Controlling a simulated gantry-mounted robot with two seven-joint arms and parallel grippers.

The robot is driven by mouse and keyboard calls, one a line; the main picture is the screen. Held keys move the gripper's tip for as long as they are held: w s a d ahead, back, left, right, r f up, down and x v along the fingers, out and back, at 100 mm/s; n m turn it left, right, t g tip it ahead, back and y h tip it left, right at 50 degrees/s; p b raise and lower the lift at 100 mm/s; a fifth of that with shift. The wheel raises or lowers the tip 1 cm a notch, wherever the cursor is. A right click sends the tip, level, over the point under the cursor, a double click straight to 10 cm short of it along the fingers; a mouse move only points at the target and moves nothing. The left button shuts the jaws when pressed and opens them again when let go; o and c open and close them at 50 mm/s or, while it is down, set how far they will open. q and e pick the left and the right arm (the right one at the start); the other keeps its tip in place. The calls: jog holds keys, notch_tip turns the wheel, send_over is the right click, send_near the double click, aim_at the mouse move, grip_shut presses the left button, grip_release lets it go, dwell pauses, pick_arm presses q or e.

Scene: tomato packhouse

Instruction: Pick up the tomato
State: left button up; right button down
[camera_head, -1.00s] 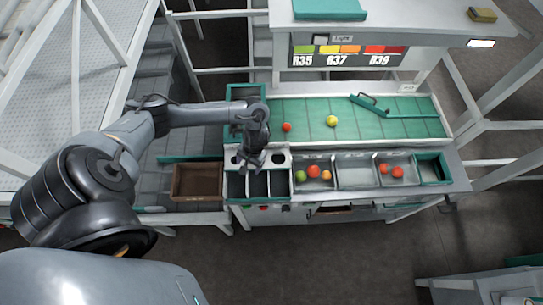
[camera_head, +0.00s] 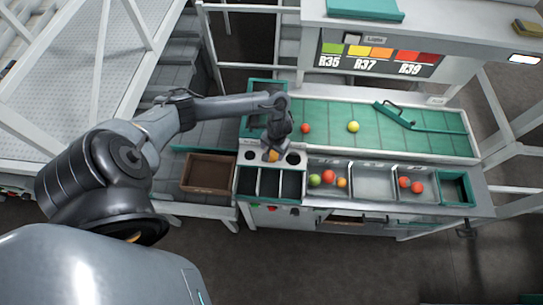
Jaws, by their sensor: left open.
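My left gripper (camera_head: 274,147) is open over the middle of a white panel with round holes, left of the green belt. An orange-yellow tomato (camera_head: 273,156) shows right at its fingertips, partly hidden by them. I cannot tell whether the fingers touch it. A red tomato (camera_head: 305,128) and a yellow tomato (camera_head: 353,127) lie apart on the belt, to the right of the gripper. My right gripper is not in view.
The left grey bin (camera_head: 319,194) holds a green, a red and an orange tomato; the middle bin (camera_head: 373,184) is empty. Two red tomatoes (camera_head: 411,185) lie in the right bin. A green bar (camera_head: 394,115) crosses the belt. A brown crate (camera_head: 208,174) stands at left.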

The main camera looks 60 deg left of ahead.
aim_at(272, 154)
pick_arm(q)
jog(key=shift+s+a+f, duration=0.1)
jog(key=shift+a+f, duration=0.05)
jog(key=shift+f, duration=1.45)
jog(key=shift+c, duration=0.4)
jog(key=c, duration=0.4)
jog(key=shift+c, duration=0.2)
jog(key=shift+r, duration=0.1)
